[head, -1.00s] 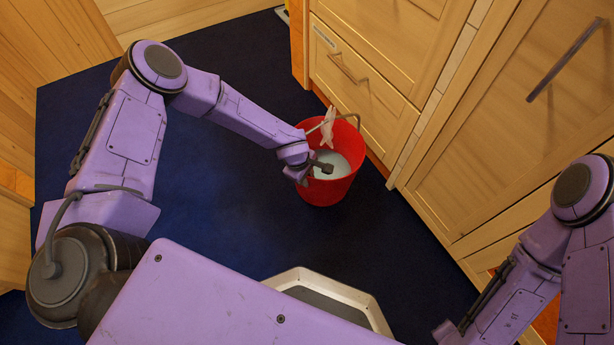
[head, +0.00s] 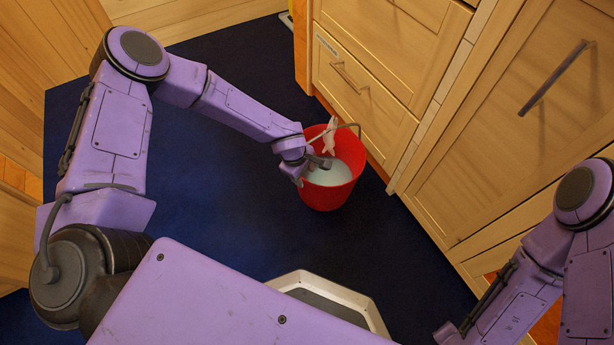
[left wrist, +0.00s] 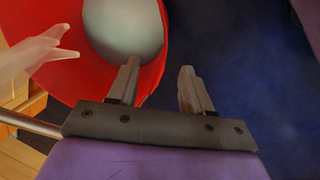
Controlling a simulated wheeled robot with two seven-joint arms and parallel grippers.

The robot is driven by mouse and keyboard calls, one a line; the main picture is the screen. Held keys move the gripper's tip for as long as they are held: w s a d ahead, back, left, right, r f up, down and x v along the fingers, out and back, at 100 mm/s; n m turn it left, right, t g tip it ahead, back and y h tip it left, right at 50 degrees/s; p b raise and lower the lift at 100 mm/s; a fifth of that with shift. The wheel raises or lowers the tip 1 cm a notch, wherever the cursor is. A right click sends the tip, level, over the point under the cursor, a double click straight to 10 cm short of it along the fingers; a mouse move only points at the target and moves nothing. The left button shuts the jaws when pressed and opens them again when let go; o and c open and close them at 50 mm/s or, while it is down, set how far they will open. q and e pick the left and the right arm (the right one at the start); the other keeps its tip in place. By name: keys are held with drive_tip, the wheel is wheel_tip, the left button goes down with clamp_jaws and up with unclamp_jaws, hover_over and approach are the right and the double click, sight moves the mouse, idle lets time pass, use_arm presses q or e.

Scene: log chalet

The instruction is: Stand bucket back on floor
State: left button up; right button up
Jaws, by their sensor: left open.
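The red bucket (head: 340,190) is on the dark blue floor beside the wooden cabinets, its opening facing up toward the head camera. It looks upright, with a pale whitish surface inside. A thin grey handle (head: 352,126) sticks up at its far rim. My left gripper (head: 312,170) is open at the bucket's near-left rim. In the left wrist view the open fingers (left wrist: 160,78) are apart, one over the bucket (left wrist: 60,75) and the other over the floor, with the red wall edge between them. Contact with the rim cannot be told. My right gripper is out of view.
A pale, glove-like piece (head: 330,136) hangs at the bucket's rim. Wooden cabinets with drawers (head: 365,85) stand close behind and to the right of the bucket. The blue floor (head: 215,200) to its left is clear.

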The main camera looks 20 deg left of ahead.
use_arm(q)
drive_tip(key=p+v, duration=0.1)
drive_tip(key=v, duration=0.3)
drive_tip(key=shift+s+r, duration=0.1)
drive_tip(key=shift+r, duration=0.3)
drive_tip(key=s+a+f+m+y, duration=0.1)
drive_tip(key=s+a+f+m, duration=0.1)
drive_tip(key=s, duration=0.6)
drive_tip(key=s+a+f+m+t+y, duration=0.1)
drive_tip(key=s+a+f+m+y, duration=0.1)
drive_tip(key=s, duration=0.7)
drive_tip(key=s+a+f+m+y, duration=0.1)
drive_tip(key=s+a+m+y, duration=0.1)
drive_tip(key=s+a+m, duration=0.2)
drive_tip(key=s+a, duration=0.2)
drive_tip(key=s, duration=0.2)
drive_tip(key=shift+s+f+m, duration=0.3)
drive_tip(key=shift+f, duration=0.1)
drive_tip(key=shift+r+p, duration=0.15)
drive_tip(key=shift+p, duration=0.15)
wheel_tip(320, 180, up, 30)
drive_tip(key=p, duration=3)
